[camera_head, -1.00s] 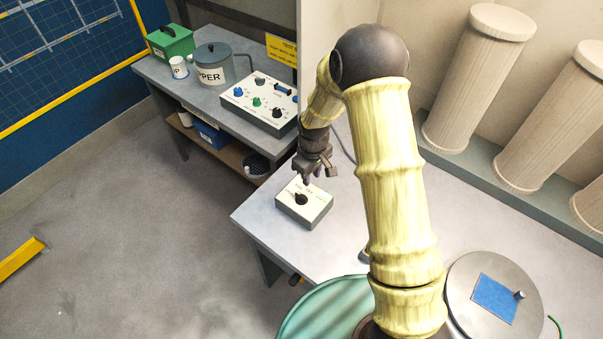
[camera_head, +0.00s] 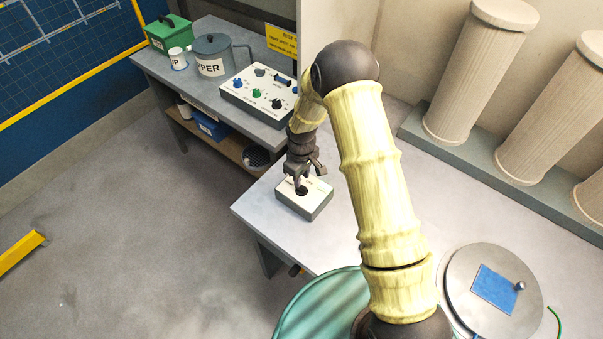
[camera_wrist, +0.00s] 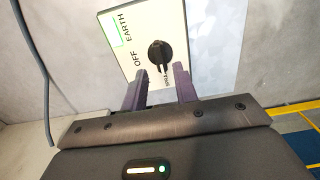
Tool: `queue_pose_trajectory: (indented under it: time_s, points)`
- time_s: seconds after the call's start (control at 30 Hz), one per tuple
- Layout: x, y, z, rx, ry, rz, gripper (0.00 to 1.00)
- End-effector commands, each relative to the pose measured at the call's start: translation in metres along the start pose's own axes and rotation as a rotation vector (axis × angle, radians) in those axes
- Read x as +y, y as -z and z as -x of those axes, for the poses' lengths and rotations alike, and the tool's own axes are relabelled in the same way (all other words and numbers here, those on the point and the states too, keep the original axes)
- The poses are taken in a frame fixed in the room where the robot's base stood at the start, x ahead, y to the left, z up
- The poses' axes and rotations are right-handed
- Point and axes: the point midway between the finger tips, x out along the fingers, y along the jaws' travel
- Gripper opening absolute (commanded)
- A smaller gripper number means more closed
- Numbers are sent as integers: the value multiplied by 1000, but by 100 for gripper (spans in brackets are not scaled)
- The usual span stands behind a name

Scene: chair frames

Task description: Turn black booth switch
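The black booth switch (camera_wrist: 160,56) is a round black knob on a small white box (camera_head: 312,203) that stands on the near grey table. In the wrist view the box's panel (camera_wrist: 128,45) shows the words OFF and EARTH and a green patch. My gripper (camera_wrist: 160,80) is open, with its two fingers apart. The fingertips lie just below the knob in the wrist view, one toward each side. In the head view my gripper (camera_head: 299,180) is right above the box and partly hides the knob. I cannot tell whether the fingers touch it.
A larger control box (camera_head: 262,93) with several coloured knobs stands on the back bench, near a grey pot (camera_head: 212,55) and a green box (camera_head: 169,36). A round metal plate with a blue pad (camera_head: 494,290) lies at right. Large pale cylinders (camera_head: 474,75) stand behind the table.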

Motion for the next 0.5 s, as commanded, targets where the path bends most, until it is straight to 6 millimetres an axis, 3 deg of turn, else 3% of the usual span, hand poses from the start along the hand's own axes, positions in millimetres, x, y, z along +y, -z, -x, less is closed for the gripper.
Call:
queue_pose_trajectory:
  time_s: [0.23,0.5]
  points:
    - [0,0,-36,0,0,0,29]
    - [0,0,-51,1,0,-1,29]
